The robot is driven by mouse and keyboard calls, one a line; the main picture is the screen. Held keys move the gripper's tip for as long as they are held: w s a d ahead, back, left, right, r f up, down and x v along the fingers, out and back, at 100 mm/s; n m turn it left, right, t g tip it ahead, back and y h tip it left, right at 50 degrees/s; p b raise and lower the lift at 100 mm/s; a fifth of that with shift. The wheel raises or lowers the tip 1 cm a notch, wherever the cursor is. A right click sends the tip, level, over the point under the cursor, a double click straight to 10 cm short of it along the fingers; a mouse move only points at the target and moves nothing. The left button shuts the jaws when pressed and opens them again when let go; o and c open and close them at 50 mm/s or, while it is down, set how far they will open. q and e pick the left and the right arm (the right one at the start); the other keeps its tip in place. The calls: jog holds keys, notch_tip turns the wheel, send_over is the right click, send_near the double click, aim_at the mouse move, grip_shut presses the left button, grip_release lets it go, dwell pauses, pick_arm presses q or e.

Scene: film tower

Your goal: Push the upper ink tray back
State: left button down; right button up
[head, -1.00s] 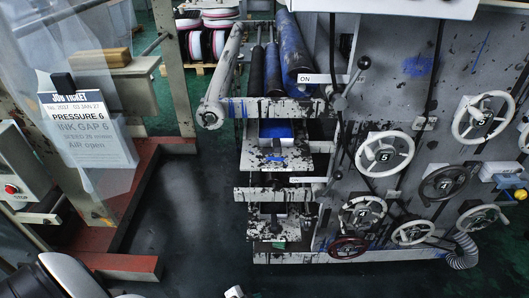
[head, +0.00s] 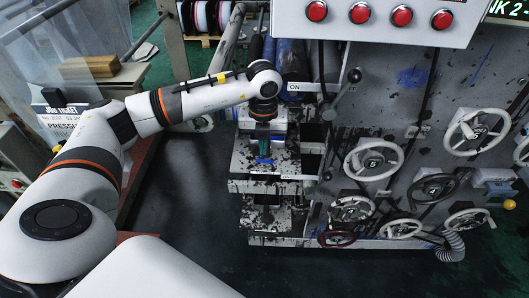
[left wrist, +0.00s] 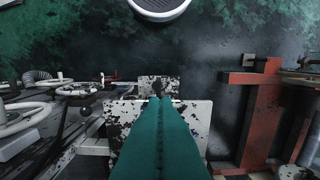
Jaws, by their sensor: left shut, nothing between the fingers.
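The upper ink tray (head: 244,167), a white plate spattered with black, juts from the front of the machine. It also shows in the left wrist view (left wrist: 197,122). My left gripper (head: 263,155), with teal fingers, points down over this tray, close to a small blue piece at its front. In the left wrist view the fingers (left wrist: 160,98) are shut with nothing between them, in front of the spattered plate. Whether they touch the tray I cannot tell. My arm and gripper hide the tray's rear part. My right gripper is not in view.
A lower spattered tray (head: 262,217) sits beneath. The machine panel with handwheels (head: 374,160) stands right of the trays, and a box with red buttons (head: 403,16) hangs above. The dark floor (head: 180,210) left of the trays is clear.

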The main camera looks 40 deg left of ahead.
pick_arm(q)
jog(key=w+a+f+p, duration=0.2)
jog(key=w+f+p, duration=0.1)
jog(key=f, duration=0.5)
jog(key=shift+w+f+p, duration=0.15)
jog(key=shift+f+p, duration=0.15)
jog(key=shift+p, duration=0.35)
